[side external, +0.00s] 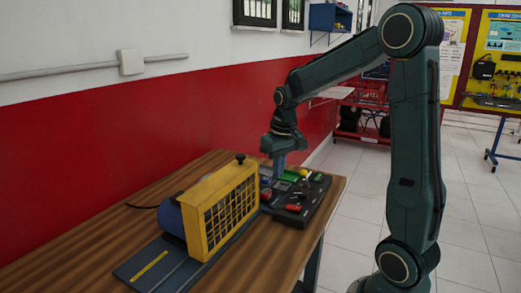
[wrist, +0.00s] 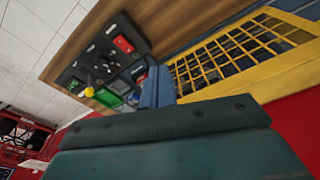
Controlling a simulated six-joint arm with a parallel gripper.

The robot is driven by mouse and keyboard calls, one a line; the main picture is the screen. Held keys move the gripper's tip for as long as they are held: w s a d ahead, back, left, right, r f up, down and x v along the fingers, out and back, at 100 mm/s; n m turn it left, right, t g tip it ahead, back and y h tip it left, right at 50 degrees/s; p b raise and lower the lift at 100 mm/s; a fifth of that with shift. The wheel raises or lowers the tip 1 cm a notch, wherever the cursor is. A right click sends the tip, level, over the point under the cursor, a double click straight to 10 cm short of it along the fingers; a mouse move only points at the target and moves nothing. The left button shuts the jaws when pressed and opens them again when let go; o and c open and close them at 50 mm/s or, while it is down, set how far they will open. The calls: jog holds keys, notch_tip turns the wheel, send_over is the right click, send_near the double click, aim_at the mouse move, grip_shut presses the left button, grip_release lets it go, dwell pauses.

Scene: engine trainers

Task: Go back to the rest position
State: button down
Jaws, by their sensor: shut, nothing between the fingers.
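My gripper (side external: 279,168) points down over the back part of a black control panel (side external: 313,205) on the wooden table. In the wrist view its blue fingers (wrist: 157,88) are together with nothing seen between them. The panel also shows in the wrist view (wrist: 83,62), with red, green and yellow parts on it. In the side view the fingertips are close above the panel, partly behind the yellow cage, and I cannot tell whether they touch it.
A yellow cage guard (side external: 208,237) over a blue machine stands just left of the gripper. The wooden table (side external: 85,240) is bare at its left. A red-and-white wall (side external: 100,130) runs behind. A red cart (side external: 362,115) stands beyond the table. Tiled floor is open at right.

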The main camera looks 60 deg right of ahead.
jog(key=s+a+r+n+t, duration=0.2)
jog(key=s+a+r, duration=0.1)
jog(key=s+a, duration=0.5)
jog(key=s+a+r+n+t, duration=0.2)
jog(key=s+a+r, duration=0.1)
jog(key=s+a, duration=0.4)
jog(key=a, duration=0.2)
jog(key=shift+s+a+r+y, duration=0.35)
jog(key=shift+a+r+y, duration=0.05)
